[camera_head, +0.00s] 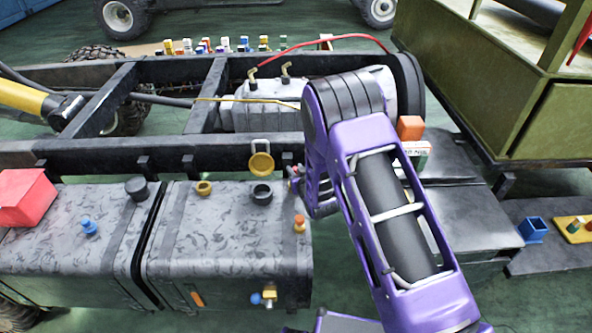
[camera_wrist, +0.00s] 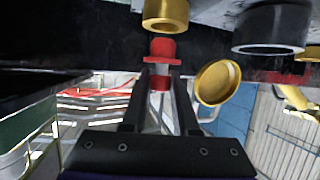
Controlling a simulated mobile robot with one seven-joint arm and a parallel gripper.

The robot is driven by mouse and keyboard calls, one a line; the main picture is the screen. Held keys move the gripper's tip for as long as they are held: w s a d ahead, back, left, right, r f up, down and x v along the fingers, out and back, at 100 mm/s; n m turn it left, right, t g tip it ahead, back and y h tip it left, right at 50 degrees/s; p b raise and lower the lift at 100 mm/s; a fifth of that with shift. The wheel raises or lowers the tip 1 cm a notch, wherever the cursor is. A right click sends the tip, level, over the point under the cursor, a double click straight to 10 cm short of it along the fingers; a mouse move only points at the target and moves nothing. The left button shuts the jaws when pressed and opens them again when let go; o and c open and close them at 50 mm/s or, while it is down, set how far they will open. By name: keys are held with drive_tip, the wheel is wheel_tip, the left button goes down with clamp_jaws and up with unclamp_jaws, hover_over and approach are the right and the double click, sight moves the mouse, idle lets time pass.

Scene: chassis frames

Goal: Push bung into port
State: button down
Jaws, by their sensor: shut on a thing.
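My gripper (camera_wrist: 160,76) is shut on a red bung (camera_wrist: 161,49), with one dark finger on either side of its lower part. The bung's wide flange and red plug end stick out beyond the fingertips. A gold ring-shaped port (camera_wrist: 165,12) is just past the bung, nearly in line with it; a small gap shows between them in the picture.
A black collar (camera_wrist: 270,28) and a round gold cap (camera_wrist: 217,82) lie right of the bung. The head view shows the gold cap (camera_head: 261,163) upright behind the black collar (camera_head: 262,194) on the grey tank (camera_head: 225,240). An orange knob (camera_head: 299,223) stands near the tank's right edge.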

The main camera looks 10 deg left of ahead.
drive_tip(key=shift+f, duration=1.4)
drive_tip(key=shift+f, duration=0.15)
drive_tip(key=c, duration=0.6)
unclamp_jaws()
drive_tip(key=p+v, duration=0.1)
drive_tip(key=v, duration=1.6)
drive_tip(key=shift+s+p, duration=0.2)
drive_tip(key=shift+p, duration=0.15)
